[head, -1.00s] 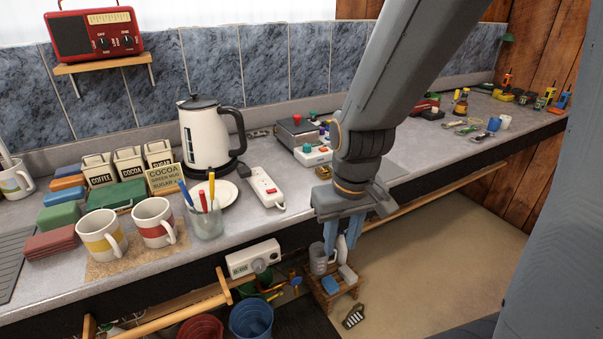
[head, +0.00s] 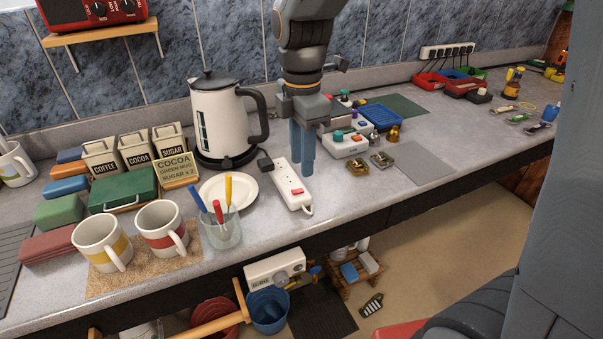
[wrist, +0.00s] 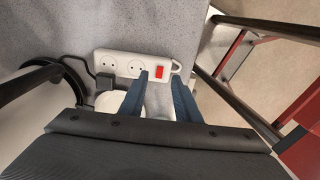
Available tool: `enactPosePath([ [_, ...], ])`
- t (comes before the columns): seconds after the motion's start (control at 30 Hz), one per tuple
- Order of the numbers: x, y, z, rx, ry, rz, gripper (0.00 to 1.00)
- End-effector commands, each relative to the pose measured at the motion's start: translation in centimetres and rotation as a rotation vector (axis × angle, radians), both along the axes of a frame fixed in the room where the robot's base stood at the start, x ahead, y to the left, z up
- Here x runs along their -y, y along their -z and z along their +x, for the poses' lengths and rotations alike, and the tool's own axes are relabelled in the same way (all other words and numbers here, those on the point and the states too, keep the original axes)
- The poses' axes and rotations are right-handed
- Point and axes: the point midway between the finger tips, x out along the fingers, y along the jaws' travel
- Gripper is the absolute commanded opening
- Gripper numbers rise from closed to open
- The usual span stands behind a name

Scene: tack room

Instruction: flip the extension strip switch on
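The white extension strip (head: 290,186) lies on the counter, right of the kettle and plate. Its red switch (head: 297,191) is at the end nearer the counter's front edge. In the wrist view the strip (wrist: 124,65) runs across the top, with the red switch (wrist: 159,72) near its right end and a dark plug (wrist: 104,80) at its left end. My gripper (head: 302,168) points down over the strip. Its two blue fingers are a little apart with nothing between them; the fingers (wrist: 165,82) also show in the wrist view close to the switch. Contact cannot be told.
The white kettle (head: 222,125) stands just left of the strip, with a plate (head: 228,190) in front. A glass of pens (head: 222,230) and mugs (head: 163,230) stand nearer the front. A white box with knobs (head: 345,146) is to the right. A grey mat (head: 418,163) lies farther right.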

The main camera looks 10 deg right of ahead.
Motion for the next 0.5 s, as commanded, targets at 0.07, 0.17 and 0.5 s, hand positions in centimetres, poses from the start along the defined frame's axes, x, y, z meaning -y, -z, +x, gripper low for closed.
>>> enactPosePath([
  [0.07, 0.1, 1.2, -0.2, -0.005, 0.001, -0.001, 0.30],
  [0.17, 0.1, 2.9, -0.2, -0.006, 0.002, -0.002, 0.30],
  [0.5, 0.1, 6.0, -0.1, 0.000, 0.004, 0.000, 0.30],
])
